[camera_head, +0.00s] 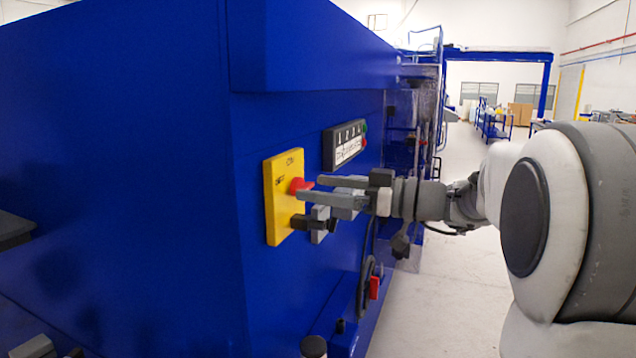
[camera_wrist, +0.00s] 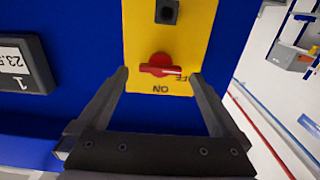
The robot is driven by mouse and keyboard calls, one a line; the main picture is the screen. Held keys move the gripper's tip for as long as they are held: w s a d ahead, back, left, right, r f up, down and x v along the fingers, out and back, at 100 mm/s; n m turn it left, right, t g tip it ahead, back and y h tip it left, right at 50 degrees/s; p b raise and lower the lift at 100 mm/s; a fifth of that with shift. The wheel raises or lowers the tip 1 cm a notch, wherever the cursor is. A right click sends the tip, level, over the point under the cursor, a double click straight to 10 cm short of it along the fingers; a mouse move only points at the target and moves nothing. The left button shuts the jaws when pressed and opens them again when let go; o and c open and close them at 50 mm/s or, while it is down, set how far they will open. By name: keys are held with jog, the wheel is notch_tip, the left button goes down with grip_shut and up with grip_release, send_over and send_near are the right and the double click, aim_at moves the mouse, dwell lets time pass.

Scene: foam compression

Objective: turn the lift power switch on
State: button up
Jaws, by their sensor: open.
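The lift power switch is a red rotary knob (camera_head: 297,185) on a yellow plate (camera_head: 283,215) fixed to the blue machine. In the wrist view, which is upside down, the knob (camera_wrist: 160,66) has its bar roughly horizontal, with one end toward the OFF marking. The ON marking (camera_wrist: 160,88) is apart from that end. My gripper (camera_head: 309,189) is open, close in front of the plate. In the wrist view my fingertips (camera_wrist: 158,75) stand on either side of the knob, with gaps. Contact is not visible.
A black numbered display panel (camera_head: 345,144) is beside the plate; it also shows in the wrist view (camera_wrist: 24,64). A black knob (camera_wrist: 167,11) projects from the yellow plate. A handwheel with a red handle (camera_head: 374,288) is lower right. Open floor lies right of the machine.

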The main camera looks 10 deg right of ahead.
jog(key=shift+w+a, duration=0.3)
jog(key=shift+a, duration=0.2)
jog(key=c, duration=1.4)
